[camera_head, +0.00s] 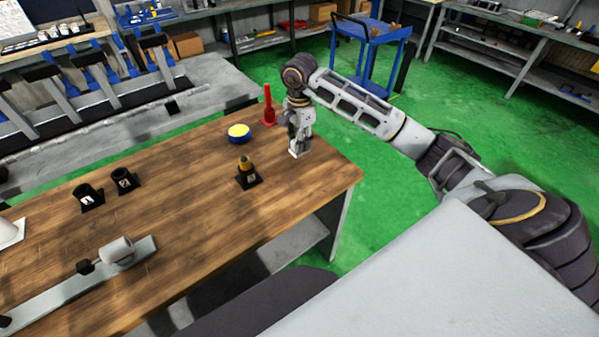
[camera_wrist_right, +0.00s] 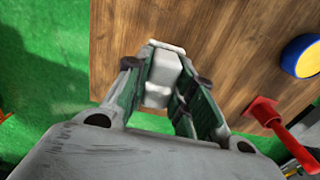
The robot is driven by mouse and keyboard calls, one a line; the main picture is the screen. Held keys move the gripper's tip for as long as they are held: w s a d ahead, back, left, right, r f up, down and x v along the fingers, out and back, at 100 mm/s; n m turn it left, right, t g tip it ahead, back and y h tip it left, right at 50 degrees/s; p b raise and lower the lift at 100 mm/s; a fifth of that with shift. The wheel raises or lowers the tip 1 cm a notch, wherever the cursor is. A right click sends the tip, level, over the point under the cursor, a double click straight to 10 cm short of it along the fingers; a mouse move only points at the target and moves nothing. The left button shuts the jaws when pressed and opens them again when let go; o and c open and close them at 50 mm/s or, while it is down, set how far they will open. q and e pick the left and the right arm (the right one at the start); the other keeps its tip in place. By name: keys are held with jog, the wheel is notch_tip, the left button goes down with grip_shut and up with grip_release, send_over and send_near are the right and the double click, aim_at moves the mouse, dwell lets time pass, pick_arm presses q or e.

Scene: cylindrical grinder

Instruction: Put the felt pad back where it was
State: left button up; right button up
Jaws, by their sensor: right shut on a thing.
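My right gripper (camera_head: 300,143) is at the far right part of the wooden table, just above or at its surface. In the right wrist view its green-sided fingers (camera_wrist_right: 163,90) are closed on a small pale grey-white block (camera_wrist_right: 160,72), which appears to be the felt pad. The block also shows under the gripper in the head view (camera_head: 299,152). I cannot tell whether it touches the tabletop. My left gripper is not in view.
On the wooden table (camera_head: 190,210) are a red upright piece (camera_head: 268,106), a blue-and-yellow round piece (camera_head: 238,132), a black holder with a yellow-topped item (camera_head: 247,174), two black cups (camera_head: 88,195) and a plate-mounted pale cylinder (camera_head: 115,250). Bare wood lies right of the black holder.

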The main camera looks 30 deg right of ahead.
jog(key=shift+f, duration=0.1)
jog(key=shift+f, duration=0.6)
notch_tip(320, 180, down, 4)
jog(key=shift+r+p, duration=0.1)
jog(key=shift+p, duration=0.25)
jog(key=shift+f, duration=0.5)
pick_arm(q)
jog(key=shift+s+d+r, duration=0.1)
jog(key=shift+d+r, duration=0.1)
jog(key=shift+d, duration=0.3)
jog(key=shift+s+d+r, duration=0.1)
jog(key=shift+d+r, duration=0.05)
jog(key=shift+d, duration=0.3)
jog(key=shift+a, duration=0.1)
